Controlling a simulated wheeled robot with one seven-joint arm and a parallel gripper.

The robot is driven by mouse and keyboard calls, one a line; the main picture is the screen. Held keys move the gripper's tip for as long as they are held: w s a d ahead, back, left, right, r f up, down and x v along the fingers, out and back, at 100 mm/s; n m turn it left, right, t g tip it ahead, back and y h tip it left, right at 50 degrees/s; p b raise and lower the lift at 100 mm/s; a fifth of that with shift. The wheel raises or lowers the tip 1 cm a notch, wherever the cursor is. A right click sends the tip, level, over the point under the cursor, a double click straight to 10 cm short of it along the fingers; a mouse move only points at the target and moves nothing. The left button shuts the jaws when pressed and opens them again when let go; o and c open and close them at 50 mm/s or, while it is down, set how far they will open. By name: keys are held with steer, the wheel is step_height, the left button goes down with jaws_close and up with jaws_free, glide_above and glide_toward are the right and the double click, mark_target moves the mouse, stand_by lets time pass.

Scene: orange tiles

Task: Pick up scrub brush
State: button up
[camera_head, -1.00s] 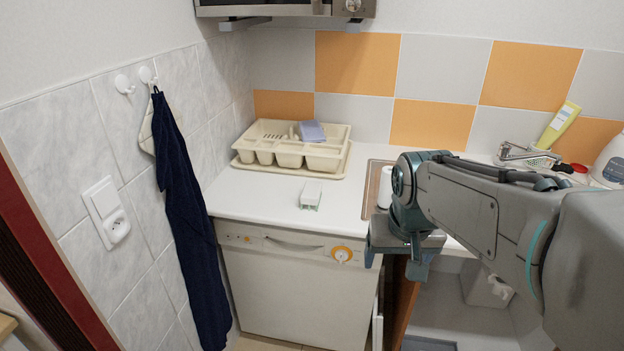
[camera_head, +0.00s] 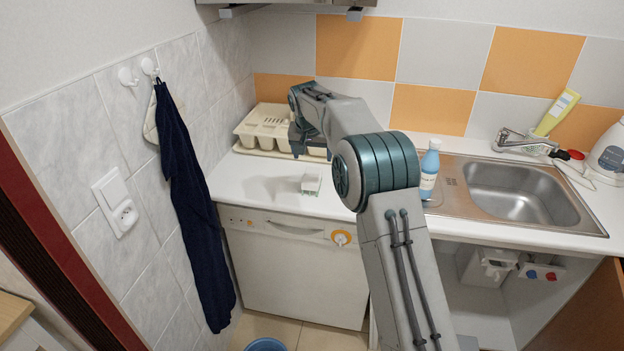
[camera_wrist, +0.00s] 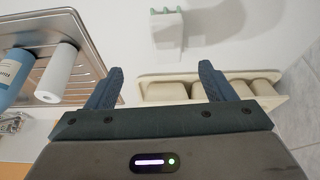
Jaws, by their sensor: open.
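The scrub brush, a small white block with green bristles (camera_head: 311,185), lies on the white counter in front of the dish rack. In the wrist view the brush (camera_wrist: 168,36) is at the top centre, with green tufts along its upper end. My gripper (camera_head: 303,148) is above the counter near the dish rack, behind and above the brush in the head view. In the wrist view my gripper (camera_wrist: 161,78) has its two fingers spread with nothing between them. The brush lies beyond the fingertips, apart from them.
The cream dish rack (camera_head: 250,131) stands at the back of the counter, close to my gripper. A blue bottle (camera_head: 430,170) stands beside the steel sink (camera_head: 459,200) on the right. A white cylinder (camera_wrist: 62,72) shows in the wrist view. The counter left of the brush is clear.

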mark_target(312, 176)
steer(key=x, duration=0.3)
steer(key=p+x, duration=0.1)
steer(key=x, duration=0.2)
steer(key=p+x, duration=0.1)
steer(key=x, duration=0.2)
steer(key=shift+w+a+f, duration=0.15)
steer(key=shift+w+a, duration=0.25)
steer(key=shift+w, duration=0.05)
steer(key=shift+p+x, duration=1.15)
steer(key=shift+x, duration=1.45)
steer(key=shift+w+a, duration=0.1)
steer(key=shift+w, duration=0.05)
steer(key=c, duration=1.1)
